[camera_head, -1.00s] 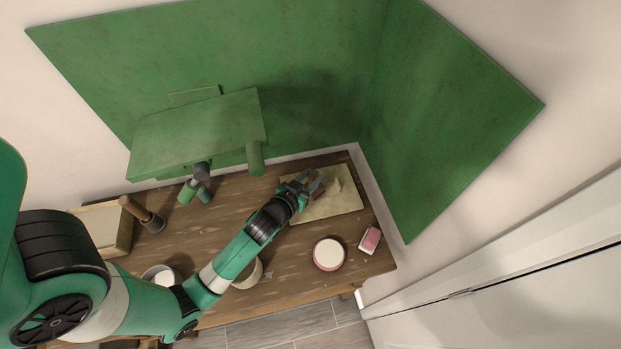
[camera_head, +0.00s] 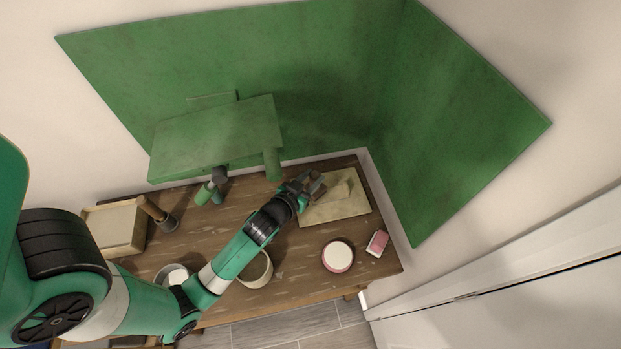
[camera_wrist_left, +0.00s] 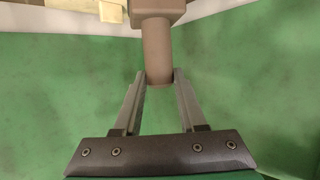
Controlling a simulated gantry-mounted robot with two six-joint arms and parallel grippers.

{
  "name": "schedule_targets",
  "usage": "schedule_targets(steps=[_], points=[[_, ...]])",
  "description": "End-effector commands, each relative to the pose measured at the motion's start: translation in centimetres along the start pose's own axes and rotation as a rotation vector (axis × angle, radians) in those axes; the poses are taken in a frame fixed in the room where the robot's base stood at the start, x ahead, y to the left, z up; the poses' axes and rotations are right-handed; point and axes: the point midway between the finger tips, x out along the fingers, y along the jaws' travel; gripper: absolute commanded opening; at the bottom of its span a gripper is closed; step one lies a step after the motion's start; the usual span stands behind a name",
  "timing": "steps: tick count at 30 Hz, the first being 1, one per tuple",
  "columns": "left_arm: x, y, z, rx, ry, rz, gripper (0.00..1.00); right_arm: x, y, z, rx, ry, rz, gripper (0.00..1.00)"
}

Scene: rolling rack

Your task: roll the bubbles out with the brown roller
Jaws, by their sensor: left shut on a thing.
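My left gripper (camera_head: 309,184) is shut on a brown thing, seemingly the brown roller, just above or at the left edge of the tan board. In the left wrist view, the fingers (camera_wrist_left: 158,78) close around its brown handle (camera_wrist_left: 157,50), with a wider brown block at its far end. The tan board (camera_head: 345,209) lies flat on the table's back right; a pale raised lump (camera_head: 341,188) shows on it. Whether the roller touches the board cannot be told. My right gripper is not in view.
On the wooden table (camera_head: 215,237) stand a pink-rimmed white round tub (camera_head: 338,255), a pink block (camera_head: 377,243), a pale bowl (camera_head: 258,270), green and dark cylinders (camera_head: 206,190), a brown-handled tool (camera_head: 157,212) and a tan tray (camera_head: 117,229). Green panels (camera_head: 330,80) rise behind.

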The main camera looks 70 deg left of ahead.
Motion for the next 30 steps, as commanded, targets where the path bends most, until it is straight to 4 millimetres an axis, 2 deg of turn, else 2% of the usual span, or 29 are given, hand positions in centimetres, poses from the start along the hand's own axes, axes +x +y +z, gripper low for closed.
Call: schedule_targets(steps=[1,15,30], points=[[-0.3,0.1,-0.9,0.001,0.002,0.001,0.00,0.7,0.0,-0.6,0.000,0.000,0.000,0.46],[-1.7,0.6,-4.7,0.004,0.001,0.010,0.00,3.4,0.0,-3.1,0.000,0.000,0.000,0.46],[-1.7,0.7,-5.0,0.005,0.002,0.014,0.00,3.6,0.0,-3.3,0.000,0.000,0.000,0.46]])
